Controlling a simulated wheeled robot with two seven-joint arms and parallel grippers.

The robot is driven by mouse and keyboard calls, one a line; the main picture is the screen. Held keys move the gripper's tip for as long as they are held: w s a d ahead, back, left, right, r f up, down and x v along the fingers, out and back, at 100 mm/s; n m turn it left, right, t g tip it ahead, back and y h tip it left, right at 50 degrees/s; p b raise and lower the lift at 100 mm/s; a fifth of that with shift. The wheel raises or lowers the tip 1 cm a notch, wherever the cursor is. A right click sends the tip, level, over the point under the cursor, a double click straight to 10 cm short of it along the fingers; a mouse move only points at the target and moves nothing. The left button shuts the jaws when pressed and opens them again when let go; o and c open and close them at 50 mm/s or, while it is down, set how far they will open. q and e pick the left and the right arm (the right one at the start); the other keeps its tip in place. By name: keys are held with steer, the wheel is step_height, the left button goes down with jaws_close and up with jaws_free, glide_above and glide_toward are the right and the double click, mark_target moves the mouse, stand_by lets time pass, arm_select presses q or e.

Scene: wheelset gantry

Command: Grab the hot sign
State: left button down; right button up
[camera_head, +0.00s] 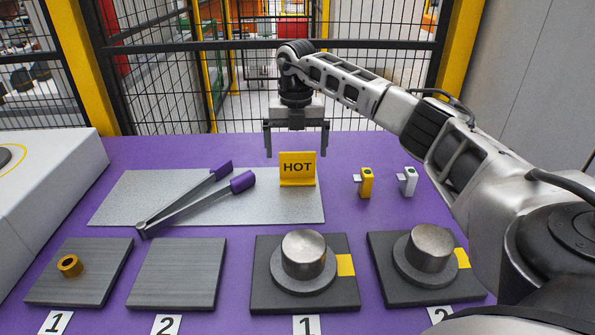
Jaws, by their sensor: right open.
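The yellow hot sign (297,169) with black lettering "HOT" stands upright near the right end of a grey speckled mat. My right gripper (296,150) points down just above and behind the sign. Its two fingers are spread wide, one past each side of the sign's top edge, and nothing is held between them. I cannot tell whether the fingertips touch the sign, but they appear apart from it. My left gripper is not in view.
Purple-tipped tongs (190,203) lie on the grey mat (135,185). A yellow tag (366,183) and a white tag (408,182) stand to the right. In front are dark plates, two with metal cylinders (304,252) (431,245), one with a brass ring (69,265). A black mesh fence stands behind.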

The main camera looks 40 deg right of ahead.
mark_target(298, 177)
step_height(298, 177, down, 4)
steer(key=shift+s+d+f, duration=0.1)
steer(key=shift+s, duration=0.05)
steer(key=c, duration=1)
steer(key=shift+r, duration=0.2)
